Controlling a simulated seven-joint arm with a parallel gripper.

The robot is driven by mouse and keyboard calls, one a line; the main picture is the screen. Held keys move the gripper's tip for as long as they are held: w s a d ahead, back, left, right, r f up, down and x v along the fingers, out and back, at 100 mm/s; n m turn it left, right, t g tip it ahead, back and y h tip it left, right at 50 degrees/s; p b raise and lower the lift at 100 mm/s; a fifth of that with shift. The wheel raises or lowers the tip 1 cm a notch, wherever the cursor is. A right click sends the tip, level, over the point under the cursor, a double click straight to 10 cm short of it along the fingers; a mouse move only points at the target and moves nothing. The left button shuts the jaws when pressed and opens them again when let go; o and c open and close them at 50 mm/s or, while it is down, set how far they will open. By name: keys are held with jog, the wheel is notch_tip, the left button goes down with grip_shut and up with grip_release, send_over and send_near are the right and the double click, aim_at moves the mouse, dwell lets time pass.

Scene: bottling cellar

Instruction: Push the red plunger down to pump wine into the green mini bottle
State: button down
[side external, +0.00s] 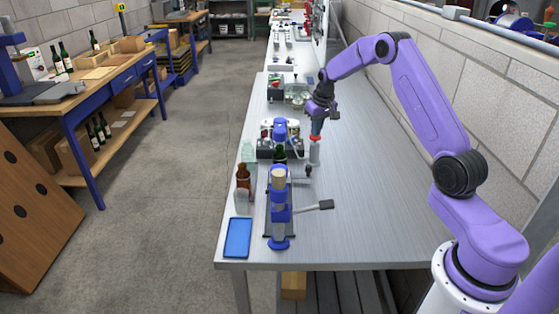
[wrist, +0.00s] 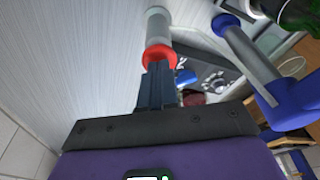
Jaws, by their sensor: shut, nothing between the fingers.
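The red plunger (side external: 316,138) tops a pale upright cylinder (side external: 314,153) on the bench. In the wrist view, the red plunger (wrist: 160,54) is a ring-like cap at the fingertips, with the pale cylinder (wrist: 158,27) beyond it. My gripper (side external: 317,130) is shut and empty, pointing down directly over the plunger. In the wrist view, my gripper (wrist: 160,68) overlaps the plunger's edge; they look in contact or nearly so. A dark green bottle (side external: 280,157) stands left of the cylinder by a blue-topped machine. Dark green glass (wrist: 302,14) also shows in the wrist view's upper right corner.
A blue lever device (side external: 279,214) with a side handle (side external: 318,205) stands nearer the camera. A brown bottle (side external: 243,176) and a blue tray (side external: 238,237) are at the left edge. The bench (side external: 350,200) is clear to the right; a block wall bounds it.

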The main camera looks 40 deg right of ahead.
jog(key=shift+f, duration=0.4)
jog(key=shift+r, duration=0.2)
jog(key=shift+w+v, duration=0.15)
jog(key=shift+v, duration=0.6)
jog(key=shift+w+v, duration=0.15)
jog(key=shift+v, duration=0.6)
jog(key=shift+d+r, duration=0.1)
jog(key=shift+r, duration=0.1)
jog(key=v, duration=0.2)
jog(key=w+v, duration=0.1)
jog(key=v, duration=0.1)
jog(key=shift+s+d+r, duration=0.1)
jog(key=shift+r, duration=0.35)
